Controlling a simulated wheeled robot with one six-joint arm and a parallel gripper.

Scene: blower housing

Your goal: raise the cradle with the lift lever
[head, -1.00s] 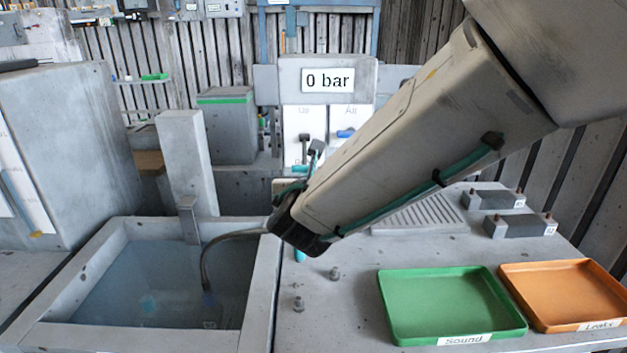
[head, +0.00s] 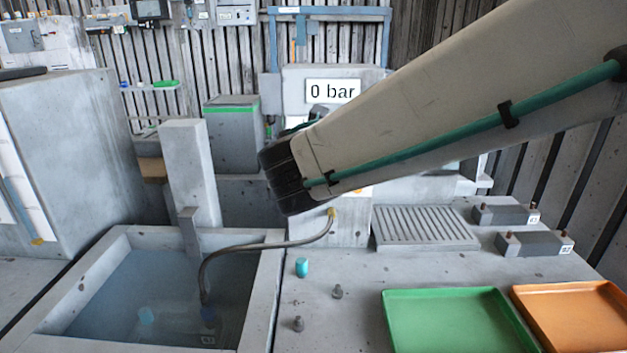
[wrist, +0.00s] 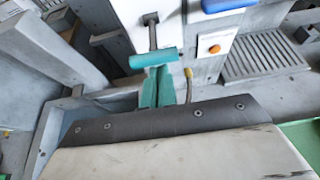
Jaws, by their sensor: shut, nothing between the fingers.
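My gripper (wrist: 154,66) has teal fingers, shut and empty, just below the lever in the picture. I cannot tell whether they touch it. In the head view my arm hides the lever and most of the gripper. The water tank (head: 262,290) is at lower left. Blurred shapes lie under its water, a blue fitting (head: 208,314) among them; the cradle's outline is not clear.
A blue handle (wrist: 228,5) and an orange button (wrist: 214,49) are right of the lever. A hose (head: 255,246) arches into the tank. The gauge (head: 333,91) reads 0 bar. Green (head: 395,293) and orange (head: 520,290) trays lie at right.

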